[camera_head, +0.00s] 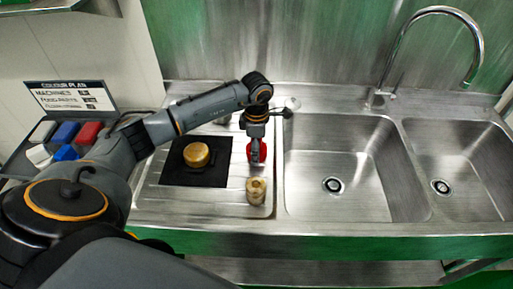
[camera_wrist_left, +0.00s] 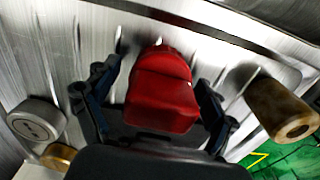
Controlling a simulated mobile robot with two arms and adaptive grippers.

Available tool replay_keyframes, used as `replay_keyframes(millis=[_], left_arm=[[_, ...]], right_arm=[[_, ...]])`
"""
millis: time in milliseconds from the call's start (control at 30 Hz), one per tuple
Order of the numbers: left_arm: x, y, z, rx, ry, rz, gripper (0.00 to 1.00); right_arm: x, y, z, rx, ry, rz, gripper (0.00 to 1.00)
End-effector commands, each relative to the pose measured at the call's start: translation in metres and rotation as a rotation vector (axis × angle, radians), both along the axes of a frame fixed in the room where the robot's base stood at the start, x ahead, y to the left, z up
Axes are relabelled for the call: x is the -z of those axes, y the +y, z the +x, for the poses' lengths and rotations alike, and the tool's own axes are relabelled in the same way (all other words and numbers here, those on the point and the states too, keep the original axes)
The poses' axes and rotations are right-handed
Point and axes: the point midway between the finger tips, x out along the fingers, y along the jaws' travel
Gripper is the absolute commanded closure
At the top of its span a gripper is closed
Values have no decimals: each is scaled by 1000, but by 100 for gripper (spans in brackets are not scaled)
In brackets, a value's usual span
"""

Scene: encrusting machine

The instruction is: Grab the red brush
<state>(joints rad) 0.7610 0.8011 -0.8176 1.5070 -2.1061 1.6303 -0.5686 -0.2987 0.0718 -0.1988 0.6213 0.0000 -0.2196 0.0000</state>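The red brush (camera_head: 263,151) sits on the steel drainboard, left of the large sink. In the left wrist view the red brush (camera_wrist_left: 162,90) shows as a red block with a rounded far end. My left gripper (camera_head: 255,150) is directly over it and hides part of it in the head view. In the left wrist view my left gripper (camera_wrist_left: 160,100) is open, with one finger on each side of the brush and a gap visible at the left finger. Another red block (camera_head: 87,132) stands among blue and white ones in the bin at left. My right gripper is out of view.
A tan cylinder (camera_head: 256,191) stands close in front of the brush. A golden round piece (camera_head: 197,154) is on a black mat (camera_head: 180,177) to its left. A metal knob-like piece (camera_wrist_left: 36,120) is near the left finger. The large sink (camera_head: 340,150) is empty.

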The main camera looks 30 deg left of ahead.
Motion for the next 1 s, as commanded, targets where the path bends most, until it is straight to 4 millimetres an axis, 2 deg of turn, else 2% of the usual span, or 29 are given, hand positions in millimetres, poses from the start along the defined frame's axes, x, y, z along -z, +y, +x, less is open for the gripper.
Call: replay_keyframes(millis=[33,200,267,300,667,833,1000], left_arm=[[0,0,0,0,0,0,29],[0,0,0,0,0,0,64],[0,0,0,-1,0,0,76],[-1,0,0,-1,0,0,79],[-6,1,0,-1,-1,0,79],[-30,1,2,1,-8,1,79],[-70,-23,-25,7,-8,1,79]], right_arm=[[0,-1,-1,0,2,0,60],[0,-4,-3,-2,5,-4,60],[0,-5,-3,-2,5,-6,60],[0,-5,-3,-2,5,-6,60],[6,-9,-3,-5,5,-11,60],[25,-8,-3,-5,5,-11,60],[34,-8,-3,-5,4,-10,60]])
